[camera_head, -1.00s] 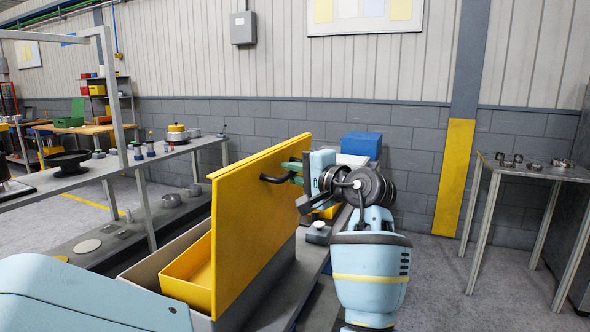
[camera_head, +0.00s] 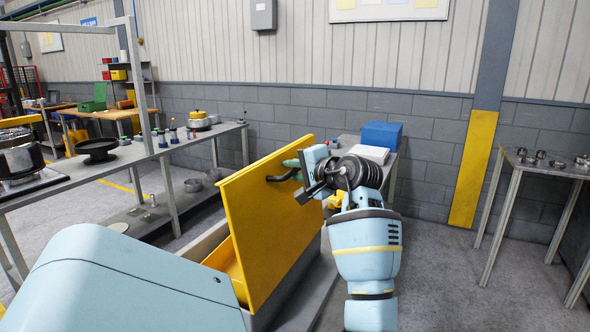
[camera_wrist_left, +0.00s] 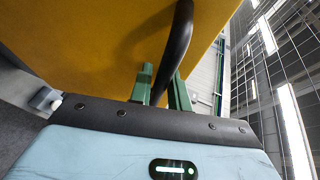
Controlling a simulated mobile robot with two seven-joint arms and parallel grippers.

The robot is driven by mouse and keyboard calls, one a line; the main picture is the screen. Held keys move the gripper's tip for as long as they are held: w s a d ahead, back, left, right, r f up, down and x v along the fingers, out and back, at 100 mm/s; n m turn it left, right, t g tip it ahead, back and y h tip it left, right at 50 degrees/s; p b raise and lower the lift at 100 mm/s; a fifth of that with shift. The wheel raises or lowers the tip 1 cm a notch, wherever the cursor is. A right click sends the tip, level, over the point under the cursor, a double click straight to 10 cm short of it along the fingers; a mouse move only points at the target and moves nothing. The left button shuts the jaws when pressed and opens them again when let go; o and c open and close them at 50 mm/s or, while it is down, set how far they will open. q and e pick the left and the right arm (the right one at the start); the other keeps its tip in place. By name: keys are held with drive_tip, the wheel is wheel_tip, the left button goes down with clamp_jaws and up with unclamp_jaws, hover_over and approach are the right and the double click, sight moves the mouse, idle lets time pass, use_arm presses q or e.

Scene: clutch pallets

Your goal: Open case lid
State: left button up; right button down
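The case (camera_head: 262,319) is a grey box with a yellow inner part, low in the middle of the head view. Its flat yellow lid (camera_head: 268,225) stands raised, near upright and leaning to the left, and hides part of the inside. A dark bar handle (camera_head: 284,177) sits on the lid's outer face; it also shows in the left wrist view (camera_wrist_left: 180,30). My left gripper (camera_head: 297,168) is at this handle. In the left wrist view its green fingers (camera_wrist_left: 163,92) are on both sides of the handle, closed around it. My right gripper is out of view.
A blue box (camera_head: 382,135) and a white box (camera_head: 368,153) stand on the bench behind the case. A grey shelf table (camera_head: 130,158) with pans and small parts is at left. A small table (camera_head: 545,172) with metal parts is at right. Floor between is clear.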

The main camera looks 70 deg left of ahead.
use_arm(q)
drive_tip(key=shift+o, duration=1.3)
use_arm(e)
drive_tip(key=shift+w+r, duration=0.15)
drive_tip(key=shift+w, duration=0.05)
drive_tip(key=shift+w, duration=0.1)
use_arm(q)
drive_tip(key=shift+w+d, duration=0.1)
drive_tip(key=shift+d, duration=0.05)
drive_tip(key=v, duration=0.6)
drive_tip(key=shift+b, duration=0.3)
drive_tip(key=shift+w+d+r, duration=0.2)
drive_tip(key=shift+d+r, duration=0.15)
drive_tip(key=shift+d, duration=0.2)
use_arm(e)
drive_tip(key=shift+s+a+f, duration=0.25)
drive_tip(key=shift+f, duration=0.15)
use_arm(q)
drive_tip(key=shift+d, duration=0.1)
